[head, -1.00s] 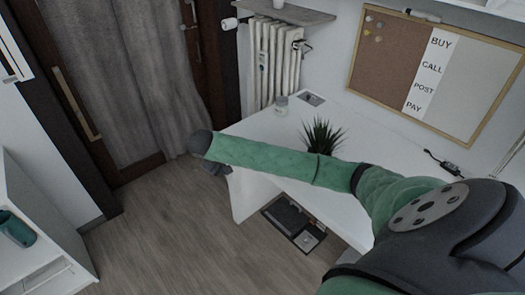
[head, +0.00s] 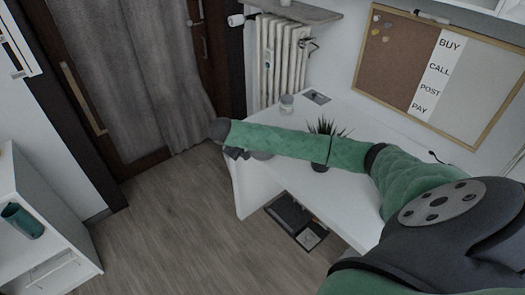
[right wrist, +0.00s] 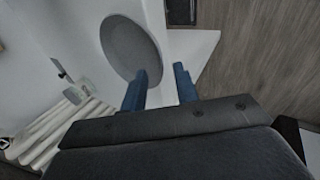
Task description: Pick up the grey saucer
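The grey saucer (right wrist: 130,46) lies flat on the white desk in the right wrist view, near the desk's edge. In the head view only a small part of the saucer (head: 262,155) shows below my green right arm. My right gripper (right wrist: 160,84) is open, with two blue fingers apart and nothing held. The saucer's near rim is close to the left finger and the gap; I cannot tell whether they touch. In the head view the right gripper (head: 236,153) is small and dark at the desk's left end. My left gripper is not in view.
The white desk (head: 262,187) also bears a potted plant (head: 326,129) behind my right arm and a small jar (head: 287,103) at the back. A radiator (head: 284,60) stands behind it. Open wooden floor (head: 180,235) lies in front and left.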

